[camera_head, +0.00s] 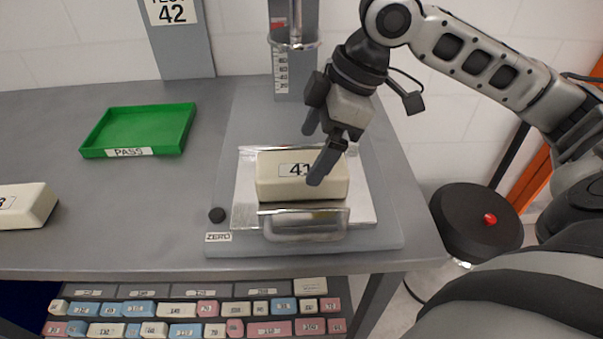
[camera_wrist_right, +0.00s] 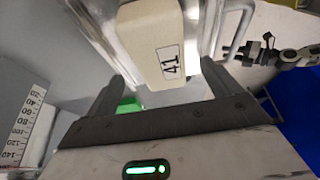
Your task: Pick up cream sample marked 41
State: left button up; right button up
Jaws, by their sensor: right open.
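The cream sample marked 41 (camera_head: 275,187) is a block lying on the metal plate (camera_head: 359,207) of the press on the table. Its label faces up. My right gripper (camera_head: 312,152) is open above and just behind the sample, with one finger over its right part, hiding some of the label's right side. In the right wrist view the sample (camera_wrist_right: 158,50) shows ahead of the two spread fingers, with nothing between them. I cannot tell whether a finger touches it. My left gripper is not seen in the head view; in the right wrist view an arm's gripper (camera_wrist_right: 236,53) appears at the right.
A green tray labelled PASS (camera_head: 188,130) is at the left of the press. Another cream block (camera_head: 35,207) lies at the far left. Many-coloured samples fill a rack below.

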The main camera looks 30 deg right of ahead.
aim_at(302, 164)
jog(key=x, duration=0.5)
jog(key=shift+a+r, duration=0.1)
jog(key=c, duration=1)
jog(key=shift+r, duration=0.1)
jog(key=shift+c, duration=0.2)
